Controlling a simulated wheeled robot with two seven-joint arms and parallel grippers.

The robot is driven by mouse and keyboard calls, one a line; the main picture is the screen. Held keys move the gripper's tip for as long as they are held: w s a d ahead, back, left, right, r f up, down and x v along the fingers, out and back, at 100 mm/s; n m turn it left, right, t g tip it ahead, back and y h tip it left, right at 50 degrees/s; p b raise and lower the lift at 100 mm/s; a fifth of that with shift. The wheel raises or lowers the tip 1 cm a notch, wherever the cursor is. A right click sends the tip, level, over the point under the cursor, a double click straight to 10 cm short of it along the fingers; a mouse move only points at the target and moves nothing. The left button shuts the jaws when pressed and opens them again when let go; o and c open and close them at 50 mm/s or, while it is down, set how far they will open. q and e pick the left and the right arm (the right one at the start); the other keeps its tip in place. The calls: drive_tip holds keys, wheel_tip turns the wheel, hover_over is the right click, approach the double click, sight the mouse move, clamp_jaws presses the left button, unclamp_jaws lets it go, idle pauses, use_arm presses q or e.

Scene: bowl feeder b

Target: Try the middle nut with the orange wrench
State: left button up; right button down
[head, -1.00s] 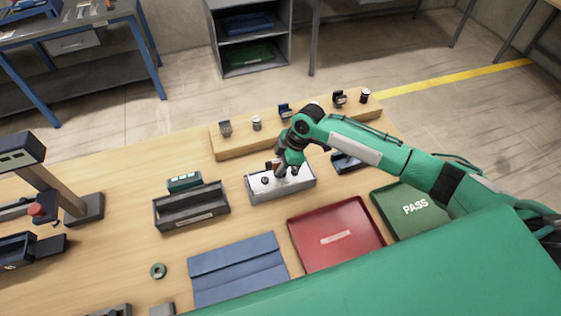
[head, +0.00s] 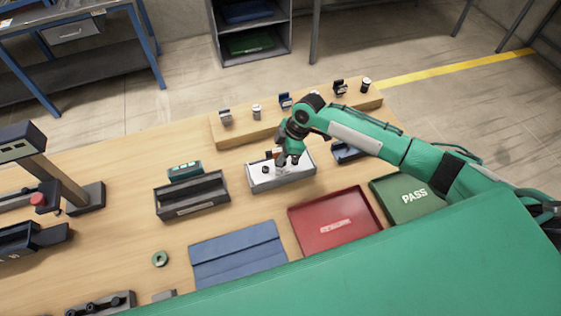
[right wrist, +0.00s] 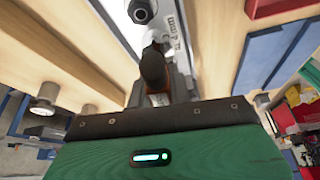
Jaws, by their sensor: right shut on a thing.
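My right gripper (head: 288,157) is low over a shallow light-grey tray (head: 268,186) in the middle of the table, in the head view. It is shut on the orange wrench; its brownish-orange handle (right wrist: 153,70) stands between the fingers in the right wrist view. The wrench's far end is not clear. One dark nut (head: 266,169) shows in the tray left of the gripper. A dark round nut (right wrist: 140,10) shows beyond the handle at the top of the wrist view. The gripper hides part of the tray, so I cannot tell whether the wrench touches a nut. My left gripper is out of view.
A wooden rack (head: 235,140) with small parts stands behind the tray. A dark open box (head: 190,208) is left, a red tray (head: 310,247) and a green PASS tray (head: 390,190) right and front. A blue mat (head: 235,262) lies in front.

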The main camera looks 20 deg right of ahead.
drive_tip(key=shift+n, duration=0.4)
drive_tip(key=shift+n+g+b, duration=0.4)
drive_tip(key=shift+n+b, duration=0.05)
drive_tip(key=shift+n, duration=0.25)
drive_tip(key=shift+r+p, duration=2.1)
drive_tip(key=shift+r, duration=0.45)
